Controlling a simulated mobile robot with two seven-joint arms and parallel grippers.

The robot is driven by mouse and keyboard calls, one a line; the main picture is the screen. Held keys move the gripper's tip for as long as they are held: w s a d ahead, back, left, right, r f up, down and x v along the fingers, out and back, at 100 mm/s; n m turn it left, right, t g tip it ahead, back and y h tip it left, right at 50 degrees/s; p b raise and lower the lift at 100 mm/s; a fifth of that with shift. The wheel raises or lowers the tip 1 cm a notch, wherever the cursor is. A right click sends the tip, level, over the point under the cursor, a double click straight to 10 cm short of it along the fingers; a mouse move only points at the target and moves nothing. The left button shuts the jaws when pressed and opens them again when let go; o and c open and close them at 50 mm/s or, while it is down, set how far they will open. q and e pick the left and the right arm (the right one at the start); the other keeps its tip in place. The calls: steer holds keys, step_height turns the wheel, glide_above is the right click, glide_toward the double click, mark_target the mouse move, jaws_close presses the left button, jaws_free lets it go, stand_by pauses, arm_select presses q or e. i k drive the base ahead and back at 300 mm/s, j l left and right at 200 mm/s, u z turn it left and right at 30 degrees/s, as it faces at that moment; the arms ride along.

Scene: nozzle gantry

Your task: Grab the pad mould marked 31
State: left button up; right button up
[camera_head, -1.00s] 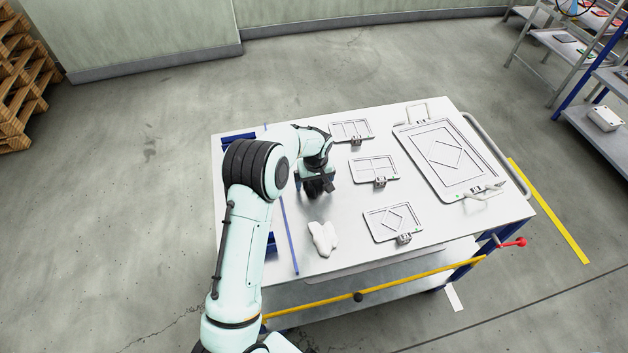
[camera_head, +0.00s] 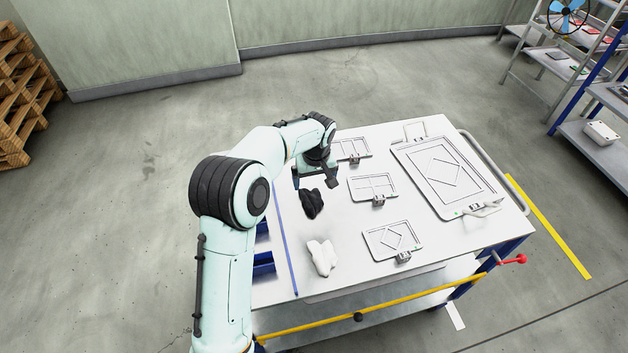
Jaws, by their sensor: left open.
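Three small light-grey pad moulds lie flat on the white cart top: the back one (camera_head: 354,149) partly behind my left arm, the middle one (camera_head: 373,186), and the front one (camera_head: 391,241) with a diamond outline. A large mould (camera_head: 436,202) with a diamond lies at the right. The numbers on them are too small to read. My left gripper (camera_head: 315,184) is open and empty, above the table and left of the middle mould, apart from all the moulds. My right gripper is not in view.
A crumpled black item (camera_head: 312,204) lies just below my left gripper, with a white glove-like item (camera_head: 321,258) nearer the front. Blue bins (camera_head: 263,264) sit along the left edge. A push handle (camera_head: 497,170) bounds the cart's right. Shelving stands farther right.

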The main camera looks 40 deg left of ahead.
mark_target(399, 237)
steer(key=k+l, duration=0.8)
steer(key=l, duration=0.15)
